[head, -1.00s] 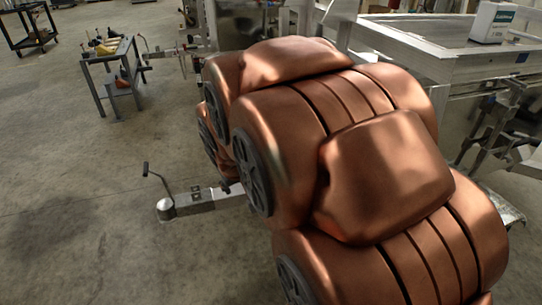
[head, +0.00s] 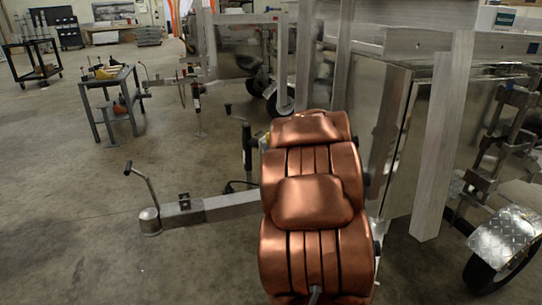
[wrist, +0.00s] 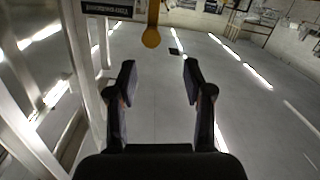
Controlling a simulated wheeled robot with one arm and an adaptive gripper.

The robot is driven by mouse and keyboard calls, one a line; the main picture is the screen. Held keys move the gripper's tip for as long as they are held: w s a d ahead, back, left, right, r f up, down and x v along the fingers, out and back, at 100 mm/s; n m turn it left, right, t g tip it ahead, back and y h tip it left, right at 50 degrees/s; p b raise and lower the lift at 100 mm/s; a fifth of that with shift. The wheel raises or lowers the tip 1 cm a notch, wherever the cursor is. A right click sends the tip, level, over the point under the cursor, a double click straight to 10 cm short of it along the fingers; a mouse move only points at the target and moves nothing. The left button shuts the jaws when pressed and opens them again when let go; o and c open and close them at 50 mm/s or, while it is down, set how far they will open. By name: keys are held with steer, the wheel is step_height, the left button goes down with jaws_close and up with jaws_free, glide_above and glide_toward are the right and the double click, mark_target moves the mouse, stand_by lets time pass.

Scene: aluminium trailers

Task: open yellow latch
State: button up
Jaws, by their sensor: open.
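The yellow latch (wrist: 152,30) shows at the top centre of the wrist view as a narrow bar with a rounded end; its upper part is cut off by the frame edge. My gripper (wrist: 159,82) is open in the wrist view, with its two dark fingers wide apart and nothing between them. The rounded end of the latch lies beyond the fingertips, in line with the gap and apart from both fingers. In the head view my copper-coloured arm hides the gripper, and I cannot make out the latch clearly there.
An aluminium trailer (head: 398,140) with upright posts stands right of my arm, its wheel (head: 490,272) at lower right. A trailer tongue with a jack (head: 150,219) extends left over the floor. A tool cart (head: 108,102) stands farther left. Open floor lies at lower left.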

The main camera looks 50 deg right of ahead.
mark_target(270, 145)
steer(key=shift+t, duration=0.6)
steer(key=shift+w+d+f+b, duration=0.3)
steer(key=shift+w+d+b, duration=0.25)
steer(key=shift+w+d, duration=0.4)
steer(key=shift+w+d+f+b, duration=0.25)
steer(key=shift+w+d+b, duration=0.35)
steer(key=shift+w, duration=0.6)
steer(key=shift+w+d+f+b, duration=0.3)
steer(key=shift+w+d+b, duration=0.15)
steer(key=shift+w+d, duration=0.55)
steer(key=shift+a, duration=0.15)
jaws_close()
steer(key=shift+w, duration=0.1)
